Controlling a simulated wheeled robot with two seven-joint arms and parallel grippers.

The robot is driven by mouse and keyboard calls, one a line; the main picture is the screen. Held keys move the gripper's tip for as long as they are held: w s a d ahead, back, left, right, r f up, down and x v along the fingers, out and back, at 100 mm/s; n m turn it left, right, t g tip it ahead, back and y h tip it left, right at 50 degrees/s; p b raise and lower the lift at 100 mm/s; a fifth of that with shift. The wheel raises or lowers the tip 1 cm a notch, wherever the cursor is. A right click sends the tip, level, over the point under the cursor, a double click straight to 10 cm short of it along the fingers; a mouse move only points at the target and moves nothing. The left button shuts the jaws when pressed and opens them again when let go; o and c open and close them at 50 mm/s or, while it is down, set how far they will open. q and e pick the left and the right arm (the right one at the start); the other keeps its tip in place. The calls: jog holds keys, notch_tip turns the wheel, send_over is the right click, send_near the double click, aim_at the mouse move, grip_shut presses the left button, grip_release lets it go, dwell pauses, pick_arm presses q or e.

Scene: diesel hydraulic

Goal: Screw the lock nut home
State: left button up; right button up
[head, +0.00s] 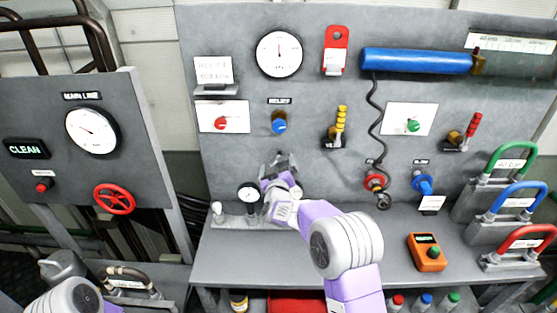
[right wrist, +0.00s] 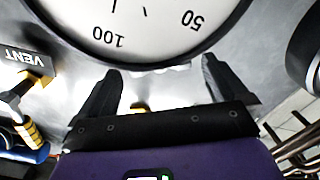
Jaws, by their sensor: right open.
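I cannot make out the lock nut for certain. The blue knob (head: 279,127) under the RELIEF label (head: 279,101) is on the panel, just above my right gripper (head: 279,160). My right gripper is open, with its fingers pointing up toward the panel. In the right wrist view its two dark fingers (right wrist: 160,85) stand apart, with nothing gripped between them. A small yellow-orange bit shows there at the gripper's edge, mostly hidden. A large white dial (right wrist: 135,25) fills the top of that view. My left gripper is not in view.
A small gauge (head: 249,193) stands on the bench beside my right wrist. A yellow-handled valve (head: 339,125) is to the right. A coiled black hose (head: 377,130) hangs farther right. An orange box (head: 427,252) and coloured-handled locks (head: 515,195) occupy the bench's right side.

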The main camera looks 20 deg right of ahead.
aim_at(279, 160)
jog(key=shift+x, duration=1.7)
jog(key=c, duration=1.1)
jog(key=shift+o, duration=0.2)
jog(key=m+b, duration=0.3)
jog(key=shift+f, duration=0.2)
jog(key=shift+s+d+r+m+b, duration=0.1)
jog(key=shift+m+b, duration=0.55)
jog(key=shift+m, duration=0.45)
jog(key=shift+r+m, duration=0.1)
jog(key=shift+m, duration=0.2)
